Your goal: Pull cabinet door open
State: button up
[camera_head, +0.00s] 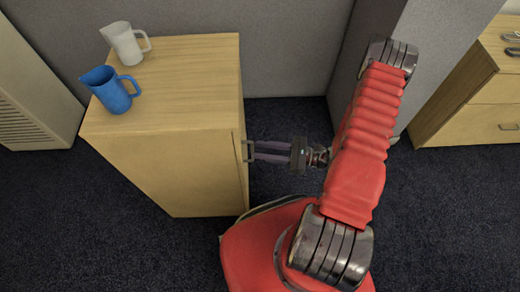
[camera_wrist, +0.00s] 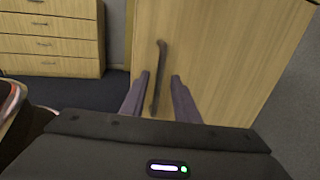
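The wooden cabinet (camera_head: 170,165) stands left of centre in the head view, and its door (camera_wrist: 215,50) fills the middle and right of the wrist view. The door looks shut. Its dark bar handle (camera_head: 247,151) is on the side facing my arm; in the wrist view the handle (camera_wrist: 158,75) runs nearly upright. My gripper (camera_head: 256,151) reaches it from the right, fingertips at the handle. In the wrist view the two purple-grey fingers (camera_wrist: 160,85) are apart, with the handle's lower part between them and a gap visible on both sides. I cannot tell whether either finger touches it.
A blue jug (camera_head: 110,90) and a white jug (camera_head: 124,43) stand on the cabinet top. A grey partition (camera_head: 290,45) is behind. A wooden drawer unit (camera_head: 480,115) stands at the right, also seen in the wrist view (camera_wrist: 50,45). Dark carpet (camera_head: 440,220) is clear at lower right.

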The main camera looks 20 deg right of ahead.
jog(key=shift+w+a, duration=0.25)
jog(key=shift+a, duration=0.3)
grip_shut()
dwell(0.4)
